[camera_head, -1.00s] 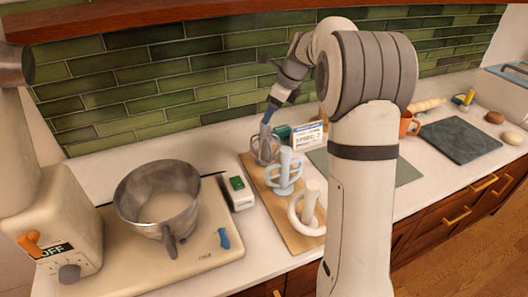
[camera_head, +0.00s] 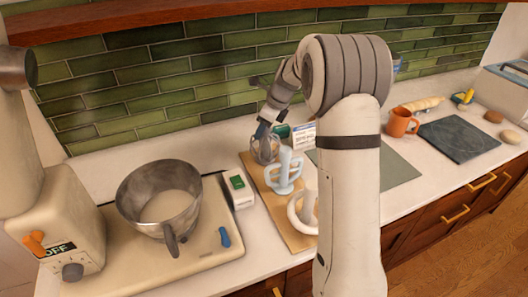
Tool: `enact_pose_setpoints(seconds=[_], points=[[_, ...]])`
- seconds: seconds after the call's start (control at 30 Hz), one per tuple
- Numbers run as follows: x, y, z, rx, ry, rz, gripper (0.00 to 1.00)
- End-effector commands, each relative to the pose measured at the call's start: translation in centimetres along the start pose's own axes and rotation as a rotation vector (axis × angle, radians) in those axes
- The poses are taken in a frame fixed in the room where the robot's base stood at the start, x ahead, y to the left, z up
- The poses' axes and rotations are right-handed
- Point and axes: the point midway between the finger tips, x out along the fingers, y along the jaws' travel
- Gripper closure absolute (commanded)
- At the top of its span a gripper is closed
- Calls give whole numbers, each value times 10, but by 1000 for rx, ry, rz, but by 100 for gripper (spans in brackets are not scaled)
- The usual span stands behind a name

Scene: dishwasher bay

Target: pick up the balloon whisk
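The balloon whisk (camera_head: 266,153) stands at the back end of a wooden board (camera_head: 257,183), its wire loops partly showing. My gripper (camera_head: 262,131) is at the top of the whisk and hides its upper part. The fingers are small and dark here, so I cannot tell whether they are open or closed on the whisk. A pale blue flat beater (camera_head: 284,173) stands just in front of the whisk, and a cream dough hook (camera_head: 306,208) stands further forward, partly hidden by my arm.
A mixer with a steel bowl (camera_head: 132,192) fills the left. A label card (camera_head: 303,135) stands behind the beater. An orange mug (camera_head: 401,122) and dark slab (camera_head: 459,139) are at the right.

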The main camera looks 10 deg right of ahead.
Motion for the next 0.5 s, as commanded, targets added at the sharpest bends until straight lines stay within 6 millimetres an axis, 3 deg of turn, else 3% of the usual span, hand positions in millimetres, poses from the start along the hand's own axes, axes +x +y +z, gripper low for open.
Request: enact_pose_setpoints(seconds=[0.5], points=[[0,0,-1,1,2,1,97]])
